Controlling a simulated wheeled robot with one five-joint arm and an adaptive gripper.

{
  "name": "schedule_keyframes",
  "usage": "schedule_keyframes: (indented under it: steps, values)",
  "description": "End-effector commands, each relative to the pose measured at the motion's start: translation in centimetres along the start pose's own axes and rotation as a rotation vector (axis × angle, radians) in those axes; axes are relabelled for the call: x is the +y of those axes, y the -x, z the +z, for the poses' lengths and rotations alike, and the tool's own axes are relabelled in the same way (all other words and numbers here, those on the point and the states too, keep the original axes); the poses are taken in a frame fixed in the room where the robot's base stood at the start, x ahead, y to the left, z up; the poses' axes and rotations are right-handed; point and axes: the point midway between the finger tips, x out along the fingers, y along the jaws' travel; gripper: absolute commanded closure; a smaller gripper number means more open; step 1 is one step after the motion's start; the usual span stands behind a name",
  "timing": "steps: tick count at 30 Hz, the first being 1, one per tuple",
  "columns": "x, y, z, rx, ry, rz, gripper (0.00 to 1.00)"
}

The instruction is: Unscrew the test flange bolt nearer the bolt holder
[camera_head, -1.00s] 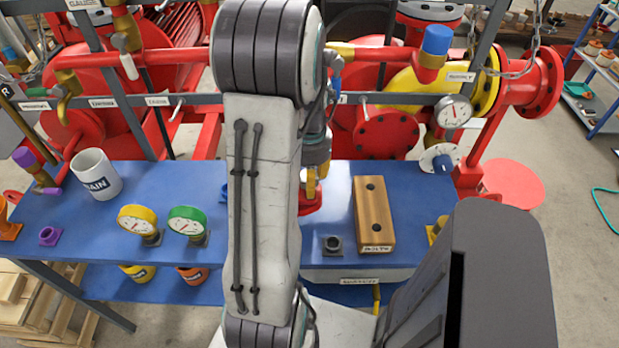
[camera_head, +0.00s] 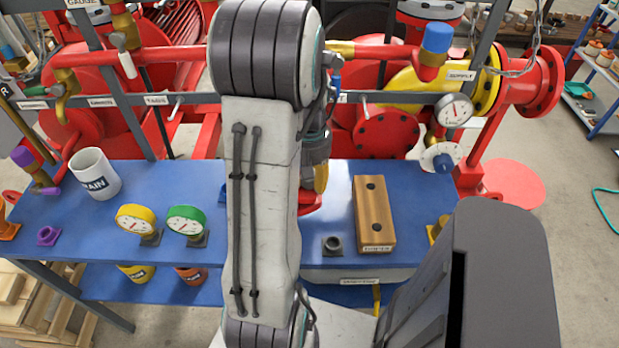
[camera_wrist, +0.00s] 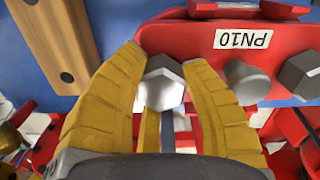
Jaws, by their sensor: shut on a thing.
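My gripper (camera_wrist: 163,60) has its yellow fingers shut on a silver hex bolt head (camera_wrist: 163,84) in the wrist view, with one finger on each side. The bolt is at the left end of the red test flange (camera_wrist: 190,38), which bears a PN10 label. A second hex head (camera_wrist: 301,74) is farther right on the flange, with a round grey stud (camera_wrist: 246,82) between. The wooden bolt holder (camera_wrist: 52,35), with two dark holes, is left of the gripper; it also shows in the head view (camera_head: 366,218). There my arm hides most of the flange, and one yellow finger (camera_head: 321,178) shows.
The blue bench (camera_head: 270,262) also carries a white mug (camera_head: 95,174), a yellow gauge (camera_head: 137,220), a green gauge (camera_head: 187,221) and a small dark socket (camera_head: 332,245). Red pipework and a grey rail stand close behind the bench.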

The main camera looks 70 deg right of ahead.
Motion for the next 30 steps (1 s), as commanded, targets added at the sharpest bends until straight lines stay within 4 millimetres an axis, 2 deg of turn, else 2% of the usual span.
schedule_keyframes:
  steps: [9, 15, 26, 27, 30]
  values:
    - [-0.04, -0.12, 0.05, -0.002, 0.378, -0.001, 0.92]
    - [-0.05, -0.11, 0.07, -0.002, 0.554, -0.002, 0.92]
    - [-0.07, -0.09, 0.11, -0.003, 0.614, -0.003, 0.93]
    - [-0.07, -0.09, 0.11, -0.003, 0.614, -0.003, 0.57]
    - [-0.06, -0.08, 0.1, -0.003, 0.613, -0.003, 0.48]
